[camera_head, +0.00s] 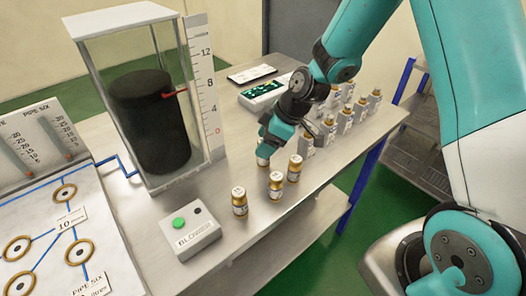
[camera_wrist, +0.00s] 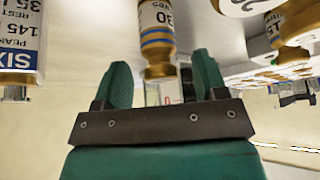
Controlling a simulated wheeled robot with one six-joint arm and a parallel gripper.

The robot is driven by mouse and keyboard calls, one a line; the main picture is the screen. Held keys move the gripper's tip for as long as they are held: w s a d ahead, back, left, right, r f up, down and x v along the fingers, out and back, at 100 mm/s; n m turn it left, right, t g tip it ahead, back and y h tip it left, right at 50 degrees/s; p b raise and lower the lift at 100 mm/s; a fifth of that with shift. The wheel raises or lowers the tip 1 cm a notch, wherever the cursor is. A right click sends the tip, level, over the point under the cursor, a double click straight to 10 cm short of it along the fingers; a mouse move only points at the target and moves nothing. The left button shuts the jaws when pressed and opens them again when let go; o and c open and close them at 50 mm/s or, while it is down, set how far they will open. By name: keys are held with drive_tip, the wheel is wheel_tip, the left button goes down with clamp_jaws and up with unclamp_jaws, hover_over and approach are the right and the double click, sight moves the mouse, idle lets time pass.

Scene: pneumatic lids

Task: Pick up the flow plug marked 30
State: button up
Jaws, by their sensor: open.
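In the wrist view, a plug marked 30 (camera_wrist: 156,30) has a white label, blue and orange bands and a brass end. It stands in line with the gap between the fingers of my gripper (camera_wrist: 162,66); I cannot tell how deep it sits between them. My gripper is open and holds nothing. In the head view my gripper (camera_head: 272,140) is low over the table beside a brass-and-white plug (camera_head: 263,153) that it partly hides. Several similar plugs stand in front of it, including a near one (camera_head: 240,201); their numbers are too small to read there.
Several white-labelled blocks with brass tops (camera_head: 345,119) stand in rows to the right. A blower box (camera_head: 192,236) with a green button is at the front. A clear-sided case (camera_head: 150,110) with a black cylinder and scale stands left. A pipe board (camera_head: 50,235) lies at lower left.

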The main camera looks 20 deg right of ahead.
sight(262, 163)
drive_tip(key=shift+x, duration=1.55)
drive_tip(key=c, duration=1.1)
